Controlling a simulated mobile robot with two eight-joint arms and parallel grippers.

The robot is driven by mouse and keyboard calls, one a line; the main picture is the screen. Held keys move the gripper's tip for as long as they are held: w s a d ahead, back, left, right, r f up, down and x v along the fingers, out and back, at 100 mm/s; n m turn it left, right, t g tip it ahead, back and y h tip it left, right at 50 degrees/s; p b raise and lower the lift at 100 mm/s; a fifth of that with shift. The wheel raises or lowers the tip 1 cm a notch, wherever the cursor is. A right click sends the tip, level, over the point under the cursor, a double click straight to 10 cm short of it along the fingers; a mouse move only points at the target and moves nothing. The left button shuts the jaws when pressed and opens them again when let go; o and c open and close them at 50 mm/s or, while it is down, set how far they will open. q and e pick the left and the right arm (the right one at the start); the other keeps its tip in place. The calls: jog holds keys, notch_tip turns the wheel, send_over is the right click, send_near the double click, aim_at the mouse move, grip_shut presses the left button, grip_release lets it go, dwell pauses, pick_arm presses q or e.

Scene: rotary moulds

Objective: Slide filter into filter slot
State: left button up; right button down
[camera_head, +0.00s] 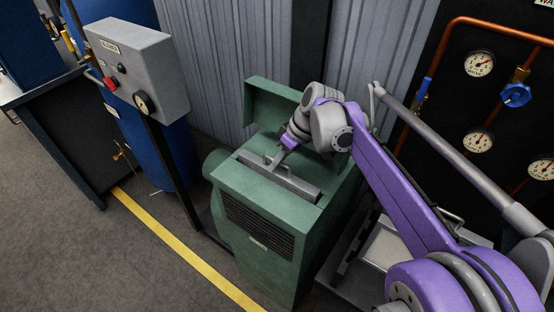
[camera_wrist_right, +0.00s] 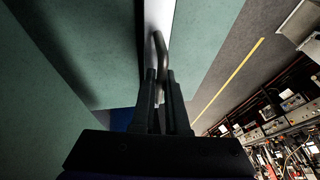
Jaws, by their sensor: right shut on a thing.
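The green machine (camera_head: 262,240) stands in the middle of the head view with its lid (camera_head: 268,100) raised. A long grey bar, which looks like the top of the filter (camera_head: 298,184), lies along the opening in the machine's top. My right gripper (camera_head: 274,166) is over this bar. In the right wrist view my right gripper (camera_wrist_right: 162,78) is shut on the filter's bent grey handle (camera_wrist_right: 160,48), with a pale strip (camera_wrist_right: 158,14) beyond it between green surfaces. How deep the filter sits in the slot is hidden. My left gripper is not in view.
A grey control box (camera_head: 145,68) on a post stands left of the machine, before a blue tank (camera_head: 165,150). A dark panel with gauges (camera_head: 479,64) and copper pipes is at the right. Open floor with a yellow line (camera_head: 175,240) lies in front at left.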

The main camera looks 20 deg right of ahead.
jog(key=shift+f+b, duration=0.65)
jog(key=shift+f, duration=0.7)
jog(key=c, duration=0.8)
grip_release()
jog(key=shift+c, duration=0.2)
jog(key=p+v, duration=0.1)
jog(key=v, duration=0.6)
jog(key=shift+s+r, duration=0.1)
jog(key=shift+r, duration=0.15)
